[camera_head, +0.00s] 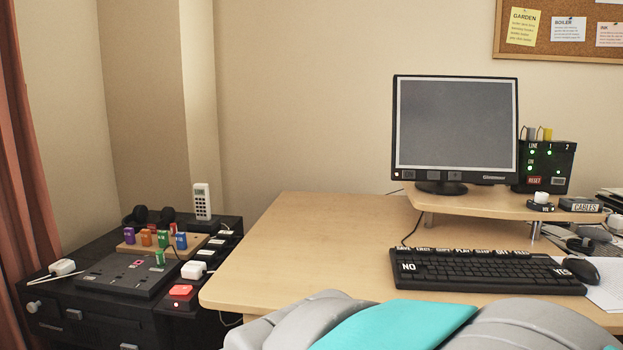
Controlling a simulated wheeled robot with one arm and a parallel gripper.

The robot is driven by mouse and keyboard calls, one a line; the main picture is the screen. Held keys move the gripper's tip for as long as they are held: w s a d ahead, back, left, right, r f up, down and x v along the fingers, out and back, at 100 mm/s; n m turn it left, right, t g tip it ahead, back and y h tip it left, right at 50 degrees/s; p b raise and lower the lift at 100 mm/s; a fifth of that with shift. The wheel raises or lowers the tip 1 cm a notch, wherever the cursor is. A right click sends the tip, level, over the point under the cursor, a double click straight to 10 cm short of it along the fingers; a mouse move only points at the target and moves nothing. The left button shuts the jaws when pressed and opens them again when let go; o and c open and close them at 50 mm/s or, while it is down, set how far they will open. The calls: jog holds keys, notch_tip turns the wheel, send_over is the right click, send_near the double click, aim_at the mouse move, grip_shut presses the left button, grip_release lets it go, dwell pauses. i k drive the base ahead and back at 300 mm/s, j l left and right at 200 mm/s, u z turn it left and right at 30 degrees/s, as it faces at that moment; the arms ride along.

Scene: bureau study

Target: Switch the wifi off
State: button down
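A black router-like box (546,167) stands on the raised shelf right of the monitor. It has lit green lights, the words LINE and ON, the numbers 1 and 2, and a red RESET label (534,181). A small black block with a white top (540,203) sits on the shelf in front of it; its label is too small to read surely. No label that clearly reads wifi shows. My gripper is not in view; grey and teal parts of my arm fill the bottom middle and hide part of the desk's front.
The monitor (455,125) stands on the raised shelf (490,205). A black keyboard (485,270) and mouse (583,270) lie on the desk (300,245). A CABLES box (581,205) is at right. A black cabinet (75,320) with sockets and plugs stands left. The desk's left part is clear.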

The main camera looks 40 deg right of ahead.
aim_at(554, 180)
jog(key=z, duration=2.45)
jog(key=l+z, duration=0.1)
jog(key=i, duration=0.05)
